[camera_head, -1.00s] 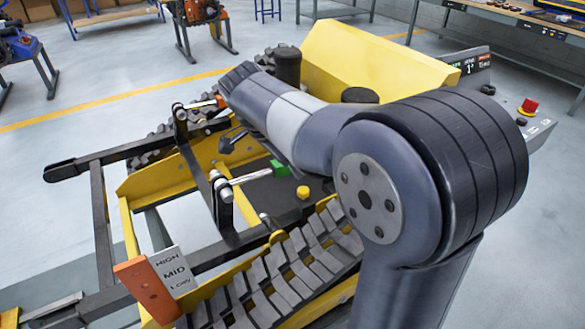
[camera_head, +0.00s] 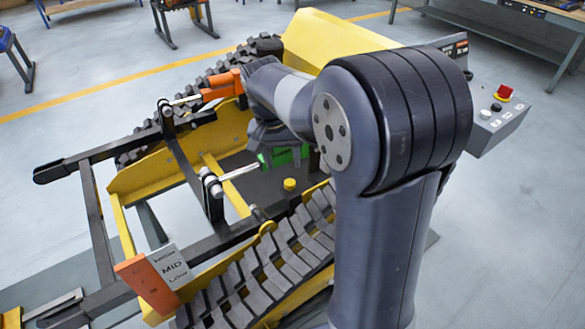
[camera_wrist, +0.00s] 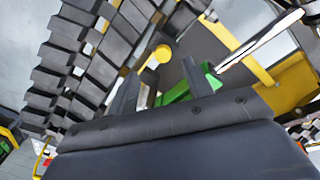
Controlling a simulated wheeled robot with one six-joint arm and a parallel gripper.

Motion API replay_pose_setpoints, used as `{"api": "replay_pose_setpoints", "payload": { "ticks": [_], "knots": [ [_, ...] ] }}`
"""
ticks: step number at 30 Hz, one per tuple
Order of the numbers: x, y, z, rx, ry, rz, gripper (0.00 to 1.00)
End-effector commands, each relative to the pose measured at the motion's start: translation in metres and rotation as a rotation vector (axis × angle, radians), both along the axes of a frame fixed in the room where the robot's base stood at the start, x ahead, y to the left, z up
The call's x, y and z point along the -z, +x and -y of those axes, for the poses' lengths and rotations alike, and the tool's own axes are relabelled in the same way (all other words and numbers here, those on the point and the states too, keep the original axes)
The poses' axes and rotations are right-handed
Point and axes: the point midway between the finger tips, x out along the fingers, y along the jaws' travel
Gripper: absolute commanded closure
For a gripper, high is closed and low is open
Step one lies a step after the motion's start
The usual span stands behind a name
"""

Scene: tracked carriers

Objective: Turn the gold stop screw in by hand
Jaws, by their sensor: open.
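A gold-yellow round knob (camera_head: 289,184), which looks like the stop screw, stands on the dark deck of the yellow carrier frame, near the green cylinder (camera_head: 284,156). It also shows in the wrist view (camera_wrist: 162,53), beyond the fingertips. My gripper (camera_wrist: 159,68) is open and empty, with the knob in line with the gap between its two fingers. The green cylinder (camera_wrist: 176,92) is partly behind the right finger. In the head view my gripper's body is dark, above the green cylinder; its fingertips are hidden there.
An orange cylinder (camera_head: 218,87) with a silver rod lies behind. Tracks (camera_head: 262,285) run along the near side. A HIGH/MID/LOW plate (camera_head: 172,264) is at front left. A panel with a red button (camera_head: 504,93) is at right.

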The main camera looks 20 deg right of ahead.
Motion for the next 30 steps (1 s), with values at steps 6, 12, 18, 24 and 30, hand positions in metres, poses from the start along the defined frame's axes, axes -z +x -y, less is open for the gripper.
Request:
{"api": "replay_pose_setpoints", "payload": {
  "ticks": [6, 12, 18, 24, 30],
  "knots": [
    [-0.003, 0.001, 0.012, -0.331, 0.104, -0.070, 0.52],
    [-0.003, 0.002, 0.022, -0.639, 0.202, -0.087, 0.52],
    [-0.004, 0.004, 0.033, -0.942, 0.287, -0.054, 0.52],
    [-0.007, 0.005, 0.045, -1.236, 0.346, 0.018, 0.52],
    [-0.012, 0.007, 0.058, -1.518, 0.364, 0.121, 0.52]
  ]
}}
